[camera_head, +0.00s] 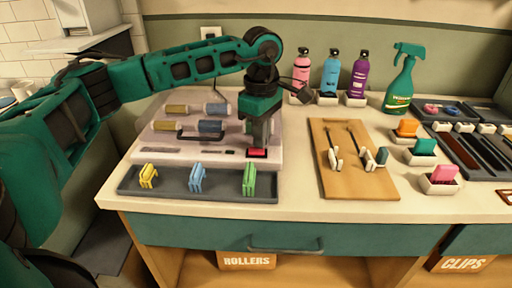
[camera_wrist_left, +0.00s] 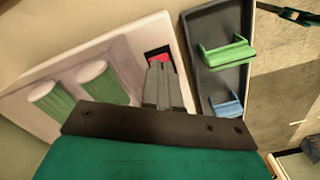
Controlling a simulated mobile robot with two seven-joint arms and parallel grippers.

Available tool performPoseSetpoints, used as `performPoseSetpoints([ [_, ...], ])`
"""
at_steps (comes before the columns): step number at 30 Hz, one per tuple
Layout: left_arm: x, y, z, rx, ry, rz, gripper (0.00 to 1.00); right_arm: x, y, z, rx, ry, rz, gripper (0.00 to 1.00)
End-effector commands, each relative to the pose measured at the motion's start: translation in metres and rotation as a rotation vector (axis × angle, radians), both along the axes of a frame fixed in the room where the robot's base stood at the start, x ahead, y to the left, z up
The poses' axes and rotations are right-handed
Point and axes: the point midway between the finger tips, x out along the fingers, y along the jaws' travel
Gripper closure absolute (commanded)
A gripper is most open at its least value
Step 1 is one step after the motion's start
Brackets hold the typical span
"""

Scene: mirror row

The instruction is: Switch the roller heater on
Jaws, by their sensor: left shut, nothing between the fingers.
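The switch also shows in the left wrist view (camera_wrist_left: 157,52), partly hidden by the fingers. My left gripper (camera_head: 259,142) points down, shut and empty, with its fingertips at or just above the switch. I cannot tell whether they touch it. The wrist view shows the closed fingertips (camera_wrist_left: 159,68) against the red. My right gripper is not in view.
A dark tray (camera_head: 222,187) with yellow, blue and green clips lies in front of the heater. A wooden board (camera_head: 350,185) with two slim tools lies to the right. Bottles (camera_head: 330,75) and a green spray bottle (camera_head: 401,85) stand behind. A teal drawer (camera_head: 350,238) is below.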

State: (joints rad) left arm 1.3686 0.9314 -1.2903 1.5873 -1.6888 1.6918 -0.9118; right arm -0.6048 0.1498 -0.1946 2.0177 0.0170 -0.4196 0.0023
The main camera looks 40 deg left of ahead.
Motion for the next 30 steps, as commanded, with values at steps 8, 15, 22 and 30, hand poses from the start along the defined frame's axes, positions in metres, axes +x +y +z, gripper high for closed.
performPoseSetpoints([
  [8,0.000,0.000,0.028,0.000,-0.001,-0.001,1.00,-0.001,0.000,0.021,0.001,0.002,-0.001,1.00],
  [15,0.001,0.000,0.047,-0.001,-0.003,-0.001,1.00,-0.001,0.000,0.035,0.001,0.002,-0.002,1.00],
  [22,0.000,0.000,0.057,-0.001,-0.002,-0.001,1.00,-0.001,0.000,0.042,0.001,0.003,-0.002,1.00],
  [30,0.000,0.000,0.056,-0.001,-0.003,-0.001,1.00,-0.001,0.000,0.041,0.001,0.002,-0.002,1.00],
])
